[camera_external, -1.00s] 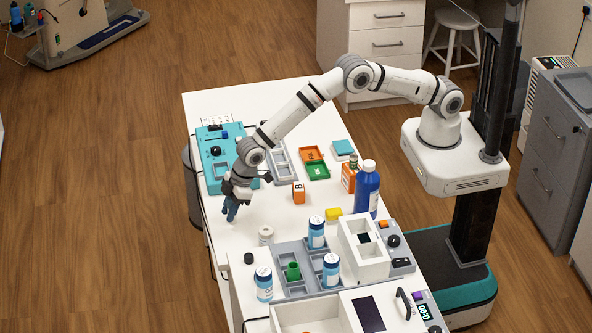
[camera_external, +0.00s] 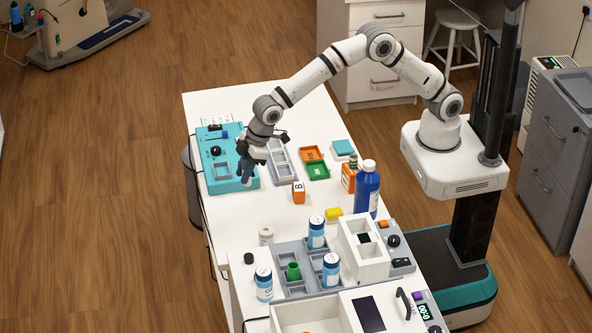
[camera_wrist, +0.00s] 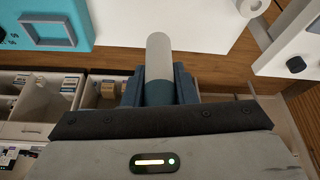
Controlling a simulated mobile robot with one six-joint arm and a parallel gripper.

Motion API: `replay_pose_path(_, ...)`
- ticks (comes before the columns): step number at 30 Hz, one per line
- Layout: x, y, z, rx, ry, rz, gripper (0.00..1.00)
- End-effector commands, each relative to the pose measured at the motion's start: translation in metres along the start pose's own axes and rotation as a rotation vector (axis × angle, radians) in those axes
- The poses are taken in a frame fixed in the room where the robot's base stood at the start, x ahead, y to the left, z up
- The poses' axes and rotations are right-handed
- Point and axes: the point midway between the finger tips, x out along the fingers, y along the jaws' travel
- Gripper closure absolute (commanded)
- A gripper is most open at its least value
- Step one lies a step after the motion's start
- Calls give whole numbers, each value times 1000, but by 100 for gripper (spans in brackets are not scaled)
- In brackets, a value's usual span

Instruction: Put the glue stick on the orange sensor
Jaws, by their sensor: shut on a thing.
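My gripper (camera_external: 246,176) is over the front right part of the teal panel (camera_external: 212,178) in the external view. In the wrist view, its blue-grey fingers (camera_wrist: 159,92) are shut on a pale grey cylinder, which looks like the glue stick (camera_wrist: 158,58). The glue stick's lower part is hidden between the fingers, and I cannot make it out in the external view. An orange block marked B (camera_external: 298,193) stands right of my gripper, and an orange box (camera_external: 349,178) stands farther right. I cannot tell which orange thing is the sensor.
Orange (camera_external: 311,153) and green (camera_external: 317,170) trays lie behind the B block. A blue bottle (camera_external: 367,194), a yellow block (camera_external: 334,214) and a small white jar (camera_external: 266,235) stand nearer. A grey rack (camera_external: 290,247) holds several containers. The white tabletop (camera_external: 228,235) is clear at front left.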

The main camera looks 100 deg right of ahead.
Motion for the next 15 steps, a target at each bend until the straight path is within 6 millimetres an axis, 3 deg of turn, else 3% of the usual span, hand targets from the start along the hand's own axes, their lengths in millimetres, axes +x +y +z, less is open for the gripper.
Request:
replay_pose_path(1, -15, 2, 13, 4, 1, 3, 97)
replay_pose_path(6, -48, 5, 60, 22, 1, 11, 97)
replay_pose_path(15, -85, 9, 132, 42, 1, 18, 97)
